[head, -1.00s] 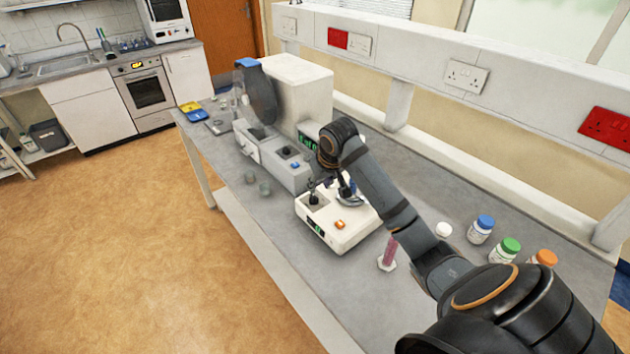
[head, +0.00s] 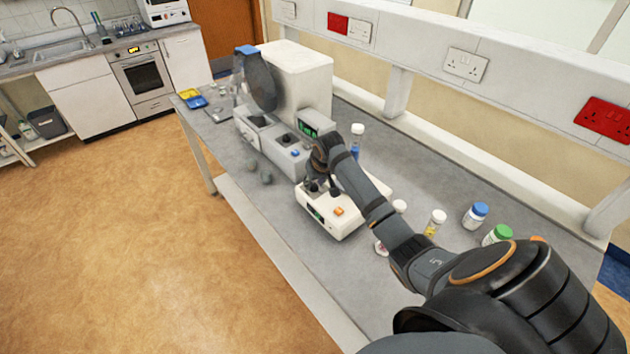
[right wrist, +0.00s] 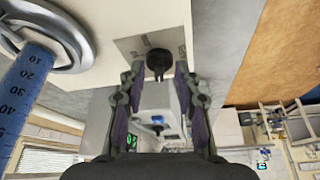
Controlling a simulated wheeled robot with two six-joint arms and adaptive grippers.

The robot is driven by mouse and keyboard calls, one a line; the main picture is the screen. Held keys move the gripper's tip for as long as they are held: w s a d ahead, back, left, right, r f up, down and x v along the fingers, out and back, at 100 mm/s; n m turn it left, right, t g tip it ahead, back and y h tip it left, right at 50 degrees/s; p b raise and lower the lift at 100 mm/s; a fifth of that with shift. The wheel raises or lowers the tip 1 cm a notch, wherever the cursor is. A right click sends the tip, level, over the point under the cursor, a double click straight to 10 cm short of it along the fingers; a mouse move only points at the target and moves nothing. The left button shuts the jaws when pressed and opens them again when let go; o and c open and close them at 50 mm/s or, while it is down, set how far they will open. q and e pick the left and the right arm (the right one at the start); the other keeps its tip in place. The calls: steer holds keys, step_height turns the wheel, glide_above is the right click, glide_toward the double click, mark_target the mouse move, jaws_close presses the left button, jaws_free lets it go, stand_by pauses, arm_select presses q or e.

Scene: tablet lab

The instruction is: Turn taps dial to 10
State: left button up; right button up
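The tapping device is a white box (head: 352,225) on the bench, with a small green display and an orange button (head: 338,211) on its near side. In the right wrist view, its taps dial (right wrist: 158,62) is a round black knob on a grey panel (right wrist: 132,46). My right gripper (right wrist: 158,80) is open, with one finger on each side of the dial and small gaps showing. In the head view, my right gripper (head: 322,186) is over the device and hides most of the dial. The dial's setting is not readable. My left gripper is not in view.
A blue graduated cylinder (right wrist: 24,90) stands in a round metal holder (right wrist: 62,40) close to the gripper. A larger grey-and-white instrument (head: 300,85) is behind the device. Several capped jars, including a blue-lidded one (head: 475,216), stand to the right.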

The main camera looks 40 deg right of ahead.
steer(key=shift+c, duration=0.4)
jaws_close()
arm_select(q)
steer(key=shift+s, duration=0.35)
arm_select(e)
steer(key=shift+w+r+m+p, duration=0.15)
steer(key=shift+m+p, duration=0.35)
steer(key=shift+p, duration=0.25)
steer(key=m+p, duration=0.1)
steer(key=m+h+p, duration=0.1)
steer(key=m+p, duration=0.1)
steer(key=shift+a+r+g, duration=0.1)
steer(key=shift+a+g, duration=0.1)
steer(key=shift+g, duration=0.2)
steer(key=m, duration=0.1)
steer(key=m+h+p, duration=0.1)
steer(key=shift+w+a+f+m+g, duration=0.1)
steer(key=shift+f+m+g, duration=0.1)
steer(key=shift+m+g, duration=0.1)
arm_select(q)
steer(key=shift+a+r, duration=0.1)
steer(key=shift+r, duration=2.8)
arm_select(e)
steer(key=shift+w+m+g+h, duration=0.15)
steer(key=shift+m+g+h, duration=0.35)
steer(key=shift+m, duration=1.3)
